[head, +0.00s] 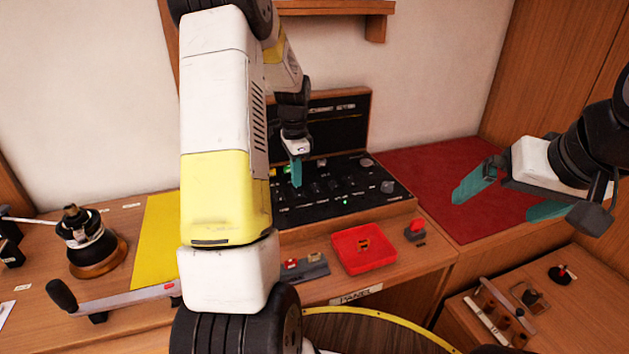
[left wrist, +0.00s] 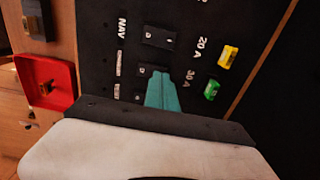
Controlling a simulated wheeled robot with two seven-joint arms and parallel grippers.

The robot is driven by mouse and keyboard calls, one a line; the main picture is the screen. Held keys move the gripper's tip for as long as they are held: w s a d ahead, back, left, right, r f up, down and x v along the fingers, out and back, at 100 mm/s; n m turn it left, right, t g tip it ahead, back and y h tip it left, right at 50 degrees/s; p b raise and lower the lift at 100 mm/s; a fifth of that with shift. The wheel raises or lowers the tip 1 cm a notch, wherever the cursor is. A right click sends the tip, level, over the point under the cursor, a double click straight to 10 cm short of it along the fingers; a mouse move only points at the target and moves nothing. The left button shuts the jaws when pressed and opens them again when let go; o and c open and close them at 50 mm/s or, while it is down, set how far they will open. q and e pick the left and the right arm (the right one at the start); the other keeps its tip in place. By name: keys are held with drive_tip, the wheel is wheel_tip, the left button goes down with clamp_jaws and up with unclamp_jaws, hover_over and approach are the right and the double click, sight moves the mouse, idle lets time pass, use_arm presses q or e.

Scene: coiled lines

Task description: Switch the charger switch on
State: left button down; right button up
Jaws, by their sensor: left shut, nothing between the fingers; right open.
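A black switch panel (head: 327,208) with small switches, knobs and white labels sits in a wooden console. I cannot tell which switch is the charger switch, as the labels are too small in the head view. My left gripper (head: 297,172) is shut and empty, its teal fingers pointing down over the panel's back left part. In the left wrist view the shut fingers (left wrist: 163,92) are beside a small black switch (left wrist: 150,71) and partly cover that row. Another black switch (left wrist: 160,37) is near the NAV label. My right gripper (head: 508,198) is open and empty above the red mat.
Yellow (left wrist: 228,57) and green (left wrist: 211,90) fuses stand by the 20 A and 30 A labels. A red tray (head: 364,250) is in front of the panel. A red mat (head: 420,180) lies at right. A winch (head: 78,235) stands at left.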

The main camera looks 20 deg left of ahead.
sight(297, 189)
use_arm(q)
drive_tip(key=shift+f, duration=0.65)
drive_tip(key=shift+r, duration=3.55)
drive_tip(key=s+d+r+n+t, duration=0.3)
drive_tip(key=s+d+r+n, duration=0.2)
drive_tip(key=s+d+r, duration=0.5)
drive_tip(key=s+d+r+n+t+h, duration=0.1)
drive_tip(key=s+n, duration=0.1)
drive_tip(key=s, duration=0.5)
drive_tip(key=s+d+r+n+t+h, duration=0.1)
drive_tip(key=s+d+r+n+t, duration=0.1)
drive_tip(key=s, duration=0.6)
drive_tip(key=shift+d+r+n, duration=0.15)
drive_tip(key=shift+d+n, duration=0.15)
drive_tip(key=shift+n, duration=0.2)
